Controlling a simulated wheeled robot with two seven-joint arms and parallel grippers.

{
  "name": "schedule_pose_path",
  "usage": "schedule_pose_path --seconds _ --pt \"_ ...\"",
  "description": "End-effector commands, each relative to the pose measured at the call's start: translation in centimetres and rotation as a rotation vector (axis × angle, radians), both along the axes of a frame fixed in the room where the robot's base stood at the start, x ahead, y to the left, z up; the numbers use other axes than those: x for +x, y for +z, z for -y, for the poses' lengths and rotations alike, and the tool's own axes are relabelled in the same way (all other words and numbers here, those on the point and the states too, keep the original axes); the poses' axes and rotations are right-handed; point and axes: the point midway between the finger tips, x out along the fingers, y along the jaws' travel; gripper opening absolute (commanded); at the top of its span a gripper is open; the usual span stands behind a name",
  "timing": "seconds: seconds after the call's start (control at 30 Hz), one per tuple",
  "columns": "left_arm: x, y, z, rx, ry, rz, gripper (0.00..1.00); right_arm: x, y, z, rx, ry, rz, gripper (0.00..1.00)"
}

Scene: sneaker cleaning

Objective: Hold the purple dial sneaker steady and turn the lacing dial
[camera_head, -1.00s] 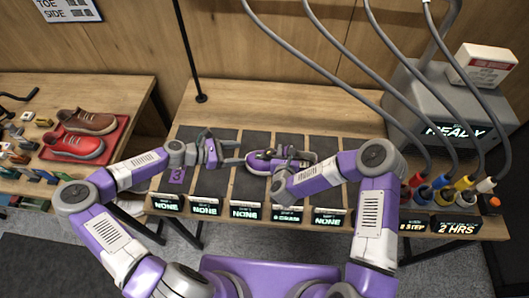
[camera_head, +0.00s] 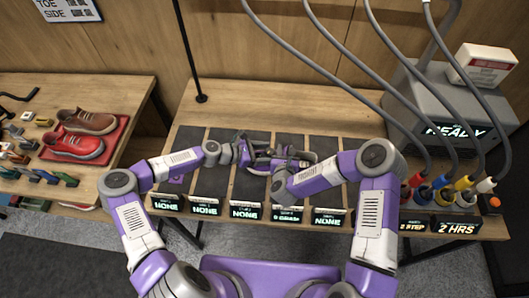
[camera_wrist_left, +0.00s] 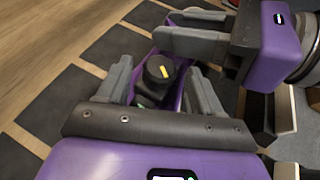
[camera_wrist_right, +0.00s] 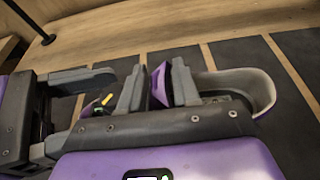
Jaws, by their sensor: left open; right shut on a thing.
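The purple sneaker (camera_wrist_right: 240,88) lies on a dark mat on the bench, with its grey-lined opening showing in the right wrist view. My right gripper (camera_wrist_right: 158,88) is shut on the sneaker's purple upper part. The round black lacing dial (camera_wrist_left: 160,72) with a yellow mark sits on the sneaker in the left wrist view. My left gripper (camera_wrist_left: 160,88) is open, with its fingers on either side of the dial; I cannot tell whether they touch it. In the head view, both grippers and arms hide most of the sneaker.
A row of dark mats (camera_head: 213,178) with small display signs (camera_head: 205,206) runs along the bench. A grey machine (camera_head: 440,110) with several hoses stands at the right.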

Motion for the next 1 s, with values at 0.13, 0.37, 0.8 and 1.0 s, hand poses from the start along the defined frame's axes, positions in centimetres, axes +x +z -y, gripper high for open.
schedule_pose_path --seconds 0.13,0.37,0.8,1.0 --pt "-0.01 -0.01 -0.02 0.000 0.000 0.000 0.52 -0.02 -0.20 0.21 -0.004 -0.004 -0.004 0.00" --pt "-0.04 0.00 -0.02 0.000 -0.001 0.000 0.16 -0.02 -0.20 0.21 -0.004 -0.004 -0.004 0.00" --pt "0.14 -0.18 -0.03 0.006 -0.080 -0.004 0.09 0.00 -0.20 0.21 -0.004 -0.004 -0.004 0.00" --pt "0.45 -0.23 -0.07 0.007 -0.221 -0.003 0.09 -0.01 -0.20 0.20 -0.004 -0.004 -0.004 0.00"
